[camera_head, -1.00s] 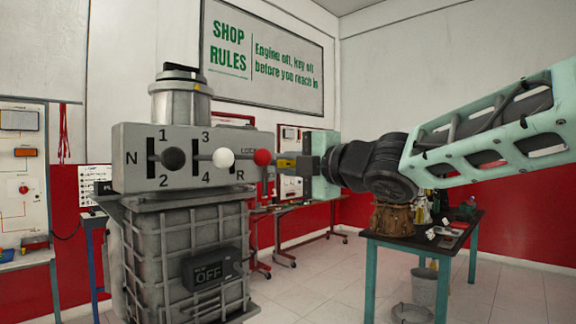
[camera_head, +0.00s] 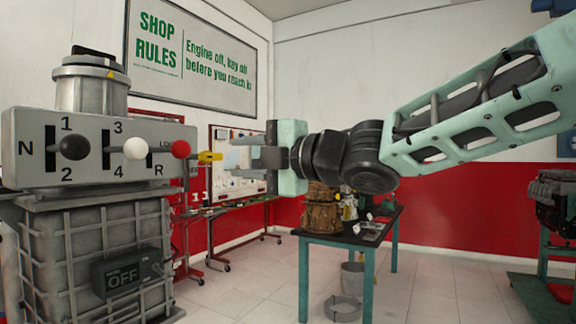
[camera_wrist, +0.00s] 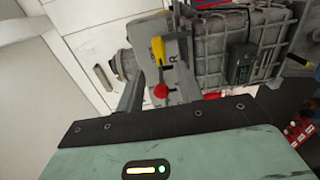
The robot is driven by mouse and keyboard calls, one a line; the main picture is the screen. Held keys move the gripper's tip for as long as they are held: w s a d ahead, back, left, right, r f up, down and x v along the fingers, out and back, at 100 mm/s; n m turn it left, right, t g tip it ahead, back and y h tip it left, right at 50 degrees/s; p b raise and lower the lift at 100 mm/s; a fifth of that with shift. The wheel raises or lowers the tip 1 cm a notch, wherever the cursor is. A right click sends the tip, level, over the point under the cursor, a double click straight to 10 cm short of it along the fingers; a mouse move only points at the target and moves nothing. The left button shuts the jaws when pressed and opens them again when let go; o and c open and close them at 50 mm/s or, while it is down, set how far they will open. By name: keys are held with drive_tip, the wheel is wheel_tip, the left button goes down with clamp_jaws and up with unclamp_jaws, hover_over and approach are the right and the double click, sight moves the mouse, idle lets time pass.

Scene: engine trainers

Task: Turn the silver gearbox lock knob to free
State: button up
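The silver gearbox (camera_head: 90,150) stands at the left of the head view, with a partly hidden lock label at its right end. A yellow handle (camera_head: 210,157) sticks out to the right beside this label, and I take it for the lock knob. It also shows in the wrist view (camera_wrist: 158,50), between my fingers in the picture. My gripper (camera_head: 236,157) is open and empty. Its fingers point left towards the handle, with their tips just right of its end. The handle's pivot is hidden behind the red ball knob (camera_head: 181,149).
A black ball knob (camera_head: 75,146) and a white ball knob (camera_head: 135,148) stick out from the gearbox face. A box reading OFF (camera_head: 122,279) sits below. A table (camera_head: 335,243) with parts stands behind my arm. Open floor lies at the lower right.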

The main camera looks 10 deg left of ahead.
drive_tip(key=v, duration=0.8)
drive_tip(key=shift+s+d+b, duration=0.25)
drive_tip(key=shift+d+b, duration=0.1)
drive_tip(key=shift+b, duration=0.05)
drive_tip(key=s+d+f+m+t+h+p, duration=0.1)
drive_tip(key=d+f+m+h+p, duration=0.1)
drive_tip(key=d+f+m+h, duration=0.45)
drive_tip(key=s+d+f+m+t+h+p, duration=0.15)
drive_tip(key=f+m+h, duration=0.25)
drive_tip(key=f+m, duration=0.6)
drive_tip(key=s+d+f+m+g+h, duration=0.1)
drive_tip(key=s+d+f+m+g, duration=0.1)
drive_tip(key=s, duration=0.5)
drive_tip(key=s+d+f+m+g+h+p, duration=0.1)
drive_tip(key=s+d+f+m+g+h, duration=0.1)
drive_tip(key=s+d+f, duration=0.4)
drive_tip(key=s+d+f+m+g+h+p, duration=0.1)
drive_tip(key=s+d+f+m+g+h, duration=0.1)
drive_tip(key=s+f+g, duration=0.3)
drive_tip(key=s+d+f+m, duration=0.1)
drive_tip(key=s, duration=0.1)
drive_tip(key=shift+s+d, duration=0.4)
drive_tip(key=shift+m+h, duration=0.25)
